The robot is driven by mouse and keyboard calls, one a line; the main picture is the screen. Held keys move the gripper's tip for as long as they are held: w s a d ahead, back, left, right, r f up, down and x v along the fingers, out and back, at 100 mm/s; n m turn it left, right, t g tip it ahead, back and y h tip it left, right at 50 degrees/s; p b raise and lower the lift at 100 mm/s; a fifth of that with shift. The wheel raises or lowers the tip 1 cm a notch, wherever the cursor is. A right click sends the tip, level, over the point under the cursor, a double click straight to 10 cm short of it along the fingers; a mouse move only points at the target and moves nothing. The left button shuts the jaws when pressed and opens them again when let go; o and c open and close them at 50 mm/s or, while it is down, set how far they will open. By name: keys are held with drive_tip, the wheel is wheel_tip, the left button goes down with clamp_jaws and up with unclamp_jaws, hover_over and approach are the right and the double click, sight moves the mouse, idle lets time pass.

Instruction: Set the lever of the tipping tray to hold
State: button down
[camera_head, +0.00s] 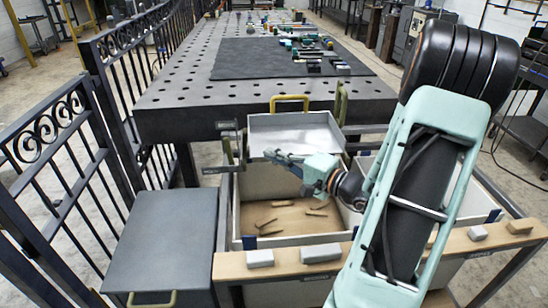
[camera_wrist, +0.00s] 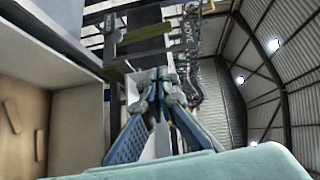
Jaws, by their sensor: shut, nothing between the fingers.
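The tipping tray (camera_head: 295,130), a pale shallow metal tray with an olive handle (camera_head: 290,100) on its far edge, sits at the front of the perforated table in the head view. At its left are upright olive and dark bars (camera_head: 228,151), with a small dark label (camera_head: 227,125) above. One of these may be the lever; its setting is too small to tell. My gripper (camera_head: 270,155) is shut and empty, pointing left over the tray's near edge, right of those bars. In the wrist view my gripper (camera_wrist: 160,75) has its fingertips together, below an olive bar (camera_wrist: 142,46); contact cannot be told.
Below the tray stands a pale bin (camera_head: 285,240) with several brown pieces inside. A wooden rail (camera_head: 300,262) bearing pale blocks crosses its front. A grey lidded box (camera_head: 160,240) and a black iron gate (camera_head: 65,170) are at the left. Another olive bar (camera_head: 341,104) stands right of the tray.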

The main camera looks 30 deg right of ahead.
sight(230, 154)
drive_tip(key=w+a, duration=0.6)
drive_tip(key=w, duration=0.1)
drive_tip(key=shift+w+f+b, duration=0.15)
drive_tip(key=shift+f+b, duration=0.25)
drive_tip(key=shift+a+r, duration=0.1)
